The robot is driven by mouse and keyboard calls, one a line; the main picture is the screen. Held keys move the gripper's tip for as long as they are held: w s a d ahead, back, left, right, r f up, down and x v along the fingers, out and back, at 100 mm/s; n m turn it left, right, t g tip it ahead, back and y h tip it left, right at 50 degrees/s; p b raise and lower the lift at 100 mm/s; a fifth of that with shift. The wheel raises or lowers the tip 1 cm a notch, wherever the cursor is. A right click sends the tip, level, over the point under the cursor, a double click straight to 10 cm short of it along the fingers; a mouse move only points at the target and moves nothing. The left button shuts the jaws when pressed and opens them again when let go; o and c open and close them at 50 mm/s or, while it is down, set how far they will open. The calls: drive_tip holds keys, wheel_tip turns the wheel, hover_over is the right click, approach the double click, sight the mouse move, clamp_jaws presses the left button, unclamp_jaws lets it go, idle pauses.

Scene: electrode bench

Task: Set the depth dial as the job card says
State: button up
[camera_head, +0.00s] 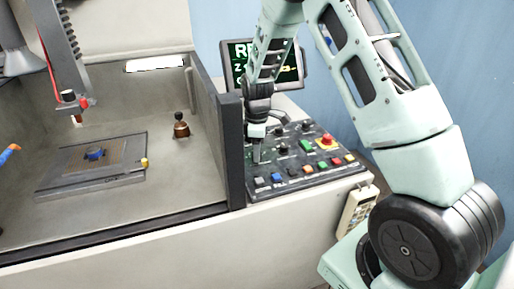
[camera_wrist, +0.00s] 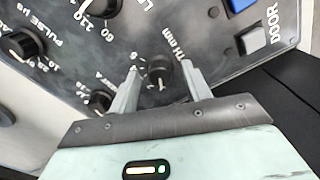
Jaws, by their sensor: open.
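The depth dial (camera_wrist: 158,72) is a small black knob beside a partly hidden label ending "TH mm" on the dark control panel (camera_head: 300,155). My gripper (camera_wrist: 160,75) is open in the wrist view, with one finger on each side of the dial. I cannot tell whether the fingers touch it. The dial's pointer and most of its scale are too small or hidden to read. In the head view my gripper (camera_head: 256,150) is over the panel's left part, and hides the dial there. No job card can be made out.
A PULSE µs knob (camera_wrist: 22,45) and another small knob (camera_wrist: 100,101) lie left of the dial. A DOOR button (camera_wrist: 248,40) is at right. A red emergency button (camera_head: 327,141) and a partly hidden screen (camera_head: 240,65) are near my arm. The tank wall (camera_head: 231,150) stands close left.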

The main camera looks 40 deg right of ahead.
drive_tip(key=c, duration=1)
drive_tip(key=m, duration=0.4)
drive_tip(key=shift+m, duration=0.4)
drive_tip(key=m, duration=0.4)
drive_tip(key=shift+w+r+p, duration=0.1)
drive_tip(key=shift+p, duration=0.2)
drive_tip(key=m, duration=0.5)
drive_tip(key=shift+p, duration=0.35)
drive_tip(key=shift+m+p, duration=0.3)
drive_tip(key=shift+m, duration=1.6)
